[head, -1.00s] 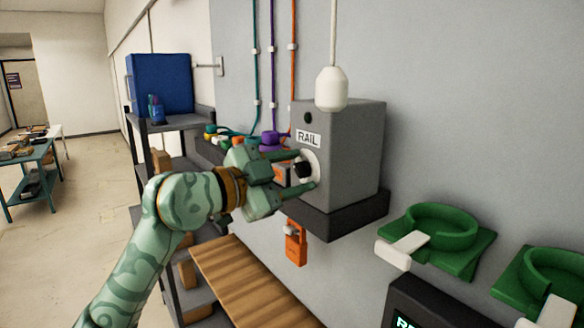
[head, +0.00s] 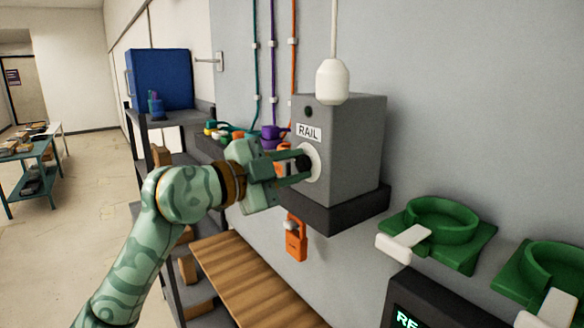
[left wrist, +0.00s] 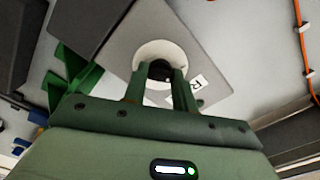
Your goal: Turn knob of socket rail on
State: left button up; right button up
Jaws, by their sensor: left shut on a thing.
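The socket rail's grey control box (head: 350,150) is on the wall, with a "RAIL" label (head: 308,132) and a dark, unlit round lamp (head: 308,112) above it. Its black knob (head: 303,163) sits on a pale round plate (head: 315,160) below the label. My left gripper (head: 298,165) is shut on the knob, fingers on either side of it. In the left wrist view the knob (left wrist: 159,70) shows between the two fingertips, in front of the pale plate (left wrist: 162,52). The fingers hide part of the knob. My right gripper is not in view.
A white pendant (head: 332,82) hangs in front of the box. An orange padlock (head: 296,240) hangs below. Green round holders (head: 440,225) are on the wall at right. A wooden bench (head: 250,285) and dark shelf (head: 170,120) stand at left.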

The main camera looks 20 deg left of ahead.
pick_arm(q)
jog(key=m, duration=0.3)
jog(key=shift+f+m+b, duration=0.1)
jog(key=shift+m+b, duration=0.2)
jog(key=shift+b, duration=0.05)
jog(key=m+b, duration=0.1)
jog(key=m, duration=0.2)
jog(key=shift+m, duration=0.3)
jog(key=m+b, duration=0.2)
jog(key=m, duration=0.2)
jog(key=shift+f+m, duration=0.15)
jog(key=shift+m, duration=0.15)
jog(key=shift+m+b, duration=1.1)
jog(key=shift+m, duration=0.6)
jog(key=o, duration=1)
